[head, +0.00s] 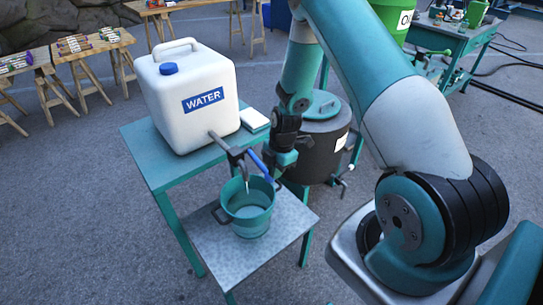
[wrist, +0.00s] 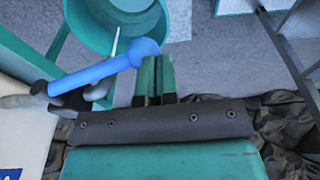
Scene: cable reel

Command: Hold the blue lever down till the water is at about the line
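A white jug marked WATER (head: 192,95) stands on the teal table, with a tap (head: 228,147) at its lower front. The blue lever (head: 260,164) slants downward from the tap; it also shows in the wrist view (wrist: 102,69). A thin pale stream (head: 247,184) falls from the tap into the teal bucket (head: 231,222). Pale water (head: 250,212) shows low in the bucket; I cannot make out a line. My gripper (wrist: 155,72) has its fingers together, with the lever's rounded end beside their tips. It seems to touch the lever, but the contact is unclear.
The bucket stands on a low metal shelf (head: 285,222) before the teal table (head: 150,160). A white block (head: 254,120) lies beside the jug. A dark lidded drum (head: 322,145) stands close behind my gripper. Wooden trestle tables (head: 85,48) stand farther back.

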